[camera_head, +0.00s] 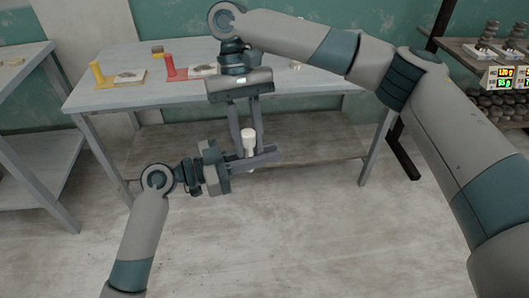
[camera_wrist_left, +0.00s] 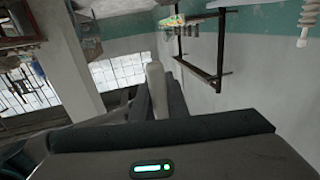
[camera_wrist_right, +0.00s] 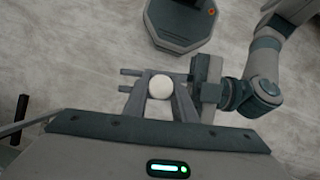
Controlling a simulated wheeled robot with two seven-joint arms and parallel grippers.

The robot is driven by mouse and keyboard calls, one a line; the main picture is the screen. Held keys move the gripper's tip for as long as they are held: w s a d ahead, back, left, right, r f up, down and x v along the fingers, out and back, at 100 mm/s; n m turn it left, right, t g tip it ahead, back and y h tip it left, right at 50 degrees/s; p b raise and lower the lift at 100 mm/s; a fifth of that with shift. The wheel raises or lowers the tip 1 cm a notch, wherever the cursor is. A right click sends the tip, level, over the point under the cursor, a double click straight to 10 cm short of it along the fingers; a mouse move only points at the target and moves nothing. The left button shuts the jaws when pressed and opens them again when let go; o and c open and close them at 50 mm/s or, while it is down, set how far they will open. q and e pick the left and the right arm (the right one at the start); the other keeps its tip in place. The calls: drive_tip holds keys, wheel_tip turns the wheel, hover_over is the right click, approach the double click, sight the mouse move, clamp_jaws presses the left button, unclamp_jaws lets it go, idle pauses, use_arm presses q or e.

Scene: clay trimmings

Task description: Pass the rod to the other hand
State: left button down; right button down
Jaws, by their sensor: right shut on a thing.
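The white rod (camera_head: 248,142) stands upright in mid-air in front of the table. My right gripper (camera_head: 247,150) points down from above and is shut on the rod. My left gripper (camera_head: 272,154) comes in level from the left, its open fingers on either side of the rod's lower part. In the right wrist view the rod's round white end (camera_wrist_right: 160,87) shows between the fingers. In the left wrist view the rod (camera_wrist_left: 155,88) stands between the left fingers. Exact contact with the left fingers is hidden.
Behind is a grey table (camera_head: 130,93) with a yellow stand (camera_head: 98,75), a red stand (camera_head: 171,68) and small trays. A shelf (camera_head: 470,52) with stacked dark pieces and number displays is at the right. The floor in front is clear.

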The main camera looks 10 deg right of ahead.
drive_tip(key=c, duration=1.4)
unclamp_jaws()
drive_tip(key=shift+r, duration=0.1)
drive_tip(key=v, duration=1.1)
drive_tip(key=shift+w+a+r, duration=0.1)
drive_tip(key=shift+w+r, duration=0.05)
drive_tip(key=shift+r, duration=0.2)
